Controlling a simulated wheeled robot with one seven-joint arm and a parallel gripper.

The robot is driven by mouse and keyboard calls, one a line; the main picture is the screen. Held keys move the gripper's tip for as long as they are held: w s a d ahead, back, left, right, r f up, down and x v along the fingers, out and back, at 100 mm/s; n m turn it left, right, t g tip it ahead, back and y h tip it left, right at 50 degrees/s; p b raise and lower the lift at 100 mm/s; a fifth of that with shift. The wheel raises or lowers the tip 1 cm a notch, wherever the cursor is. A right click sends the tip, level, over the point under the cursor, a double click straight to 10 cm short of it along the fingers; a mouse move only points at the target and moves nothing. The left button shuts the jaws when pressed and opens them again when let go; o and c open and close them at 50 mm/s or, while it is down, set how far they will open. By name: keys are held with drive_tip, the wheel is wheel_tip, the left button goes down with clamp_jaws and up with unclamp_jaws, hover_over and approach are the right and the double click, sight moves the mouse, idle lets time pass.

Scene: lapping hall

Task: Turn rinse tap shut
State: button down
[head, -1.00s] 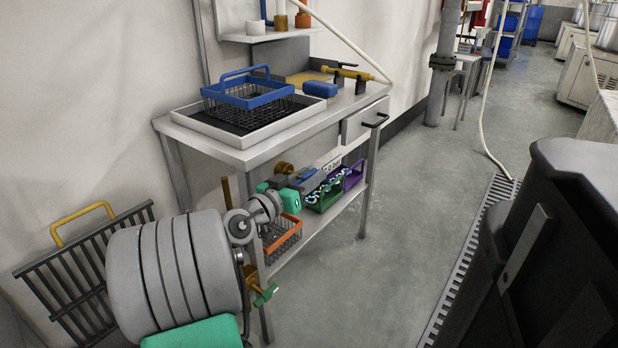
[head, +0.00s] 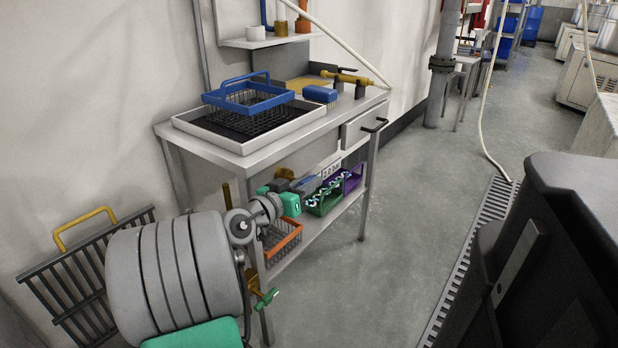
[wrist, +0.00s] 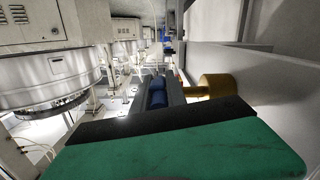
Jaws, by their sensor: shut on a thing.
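My gripper (head: 296,184) is over the lower shelf of the bench in the head view, partly hidden by my own wrist. In the wrist view the dark jaws (wrist: 158,92) are shut on a blue tap lever (wrist: 157,85). A brass tap body (wrist: 216,86) with a thin stem is to the right of the jaws. In the head view the blue lever (head: 306,184) shows only as a small patch at the jaws. A second brass valve with a green handle (head: 265,298) is low by the near bench leg, apart from my gripper.
The steel bench (head: 258,152) carries a blue-handled wire basket (head: 247,94) in a white tray. An orange-rimmed basket (head: 284,240), a green crate (head: 325,203) and a purple crate (head: 353,180) are on the lower shelf.

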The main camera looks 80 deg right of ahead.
drive_tip(key=c, duration=1.3)
unclamp_jaws()
drive_tip(key=shift+c, duration=0.2)
drive_tip(key=p+v, duration=0.1)
drive_tip(key=v, duration=0.6)
drive_tip(key=shift+w+a+r+p, duration=0.2)
drive_tip(key=shift+a+p, duration=0.1)
drive_tip(key=shift+a, duration=0.05)
